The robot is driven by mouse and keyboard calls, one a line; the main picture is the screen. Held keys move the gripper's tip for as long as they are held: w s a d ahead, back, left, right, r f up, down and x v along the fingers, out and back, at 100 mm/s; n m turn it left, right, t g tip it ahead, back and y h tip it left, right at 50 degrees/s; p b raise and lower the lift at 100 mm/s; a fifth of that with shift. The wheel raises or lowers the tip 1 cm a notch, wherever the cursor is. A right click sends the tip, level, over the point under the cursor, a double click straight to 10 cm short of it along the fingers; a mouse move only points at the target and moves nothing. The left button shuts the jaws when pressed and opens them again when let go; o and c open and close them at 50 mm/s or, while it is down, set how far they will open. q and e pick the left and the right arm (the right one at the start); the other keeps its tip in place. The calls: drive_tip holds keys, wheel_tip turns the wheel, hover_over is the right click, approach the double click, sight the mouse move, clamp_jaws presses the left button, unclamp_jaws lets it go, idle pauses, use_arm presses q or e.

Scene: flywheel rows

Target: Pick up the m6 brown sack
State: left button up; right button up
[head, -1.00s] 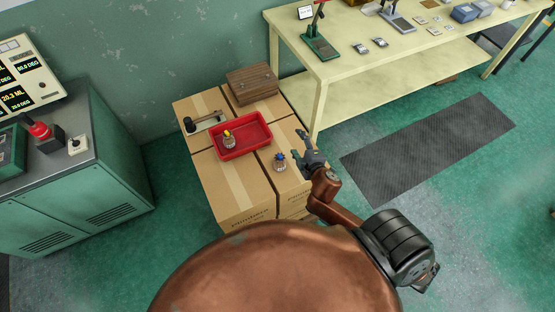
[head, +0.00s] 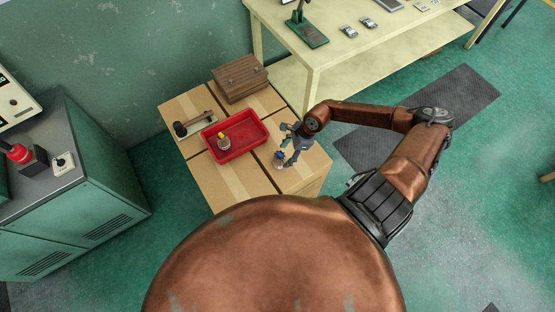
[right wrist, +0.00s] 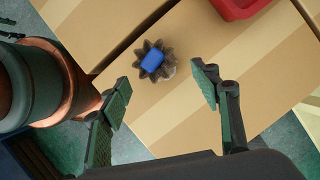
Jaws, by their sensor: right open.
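A small brown sack with a blue top (head: 279,158) stands on the cardboard boxes, right of the red tray. In the right wrist view the sack (right wrist: 168,69) shows from above, its frilled brown edge around the blue block. I cannot read any m6 mark. My right gripper (head: 286,145) is open just above and beside this sack. In the wrist view its two fingertips (right wrist: 160,83) are apart, with the sack a little beyond the gap and nothing between them. A second sack with a yellow top (head: 223,142) stands in the red tray. My left gripper is out of view.
The red tray (head: 262,129) sits on the cardboard boxes (head: 232,186). A wooden box (head: 240,79) and a dark-handled tool (head: 193,126) are behind and left.

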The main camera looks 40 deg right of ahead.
sight(280, 161)
drive_tip(key=x, duration=0.6)
drive_tip(key=shift+w+a+f, duration=0.1)
drive_tip(key=shift+a+f, duration=0.05)
drive_tip(key=shift+f, duration=0.1)
drive_tip(key=shift+c, duration=0.6)
drive_tip(key=c, duration=1.3)
